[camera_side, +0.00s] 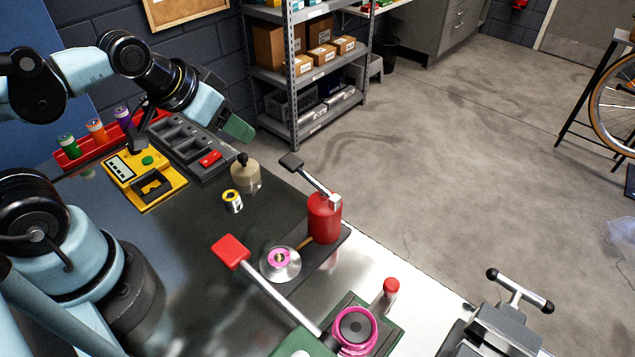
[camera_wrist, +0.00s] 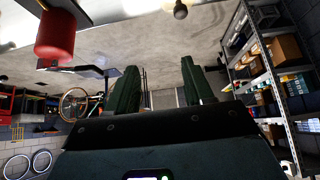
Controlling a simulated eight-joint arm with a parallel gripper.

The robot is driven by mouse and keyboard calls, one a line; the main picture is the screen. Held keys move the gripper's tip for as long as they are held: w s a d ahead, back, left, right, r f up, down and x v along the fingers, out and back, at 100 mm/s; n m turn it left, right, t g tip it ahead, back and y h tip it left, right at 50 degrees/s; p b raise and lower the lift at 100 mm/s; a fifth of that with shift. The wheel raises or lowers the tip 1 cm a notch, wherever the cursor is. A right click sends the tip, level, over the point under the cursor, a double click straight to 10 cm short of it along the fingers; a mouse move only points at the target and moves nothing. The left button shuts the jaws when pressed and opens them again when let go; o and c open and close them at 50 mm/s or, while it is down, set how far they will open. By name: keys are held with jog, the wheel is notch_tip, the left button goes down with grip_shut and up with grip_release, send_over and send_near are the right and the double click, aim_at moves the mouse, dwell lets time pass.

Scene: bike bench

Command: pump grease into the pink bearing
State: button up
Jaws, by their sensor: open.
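The pink bearing (camera_side: 279,258) sits in a round silver dish (camera_side: 268,268) on the bench. A red grease pump (camera_side: 324,219) stands just beyond it on a dark plate, with a short orange-brown spout (camera_side: 305,243) toward the dish. Its metal lever slopes up to a black handle (camera_side: 291,162). In the wrist view, which looks upside down, the red pump (camera_wrist: 57,38) and the black handle (camera_wrist: 88,71) show at upper left. My gripper (camera_side: 239,130) is above the bench's far edge, left of and apart from the handle. Its green fingers (camera_wrist: 160,85) are open and empty.
A red-handled lever (camera_side: 230,252) rises beside the dish from a green fixture with a magenta ring (camera_side: 374,332). A beige bottle (camera_side: 246,176), a small yellow-black can (camera_side: 232,201), a grey tray (camera_side: 181,140) and a yellow meter (camera_side: 143,176) stand leftward. Shelving (camera_side: 296,75) stands behind.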

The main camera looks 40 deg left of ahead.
dwell(0.3)
jog(key=shift+w+d+r, duration=0.1)
jog(key=shift+d+r, duration=0.05)
jog(key=shift+r, duration=0.05)
jog(key=c, duration=0.5)
jog(key=d+r+g, duration=0.1)
jog(key=w+d+r+g, duration=0.1)
jog(key=r, duration=0.1)
jog(key=w+d+r, duration=0.1)
jog(key=d+r, duration=0.1)
jog(key=shift+g, duration=0.4)
grip_shut()
jog(key=d+r+g+y, duration=0.1)
jog(key=d+r+g, duration=0.3)
jog(key=d+r, duration=0.3)
jog(key=shift+w+d+r, duration=0.35)
jog(key=shift+w+r, duration=0.05)
jog(key=shift+w, duration=0.05)
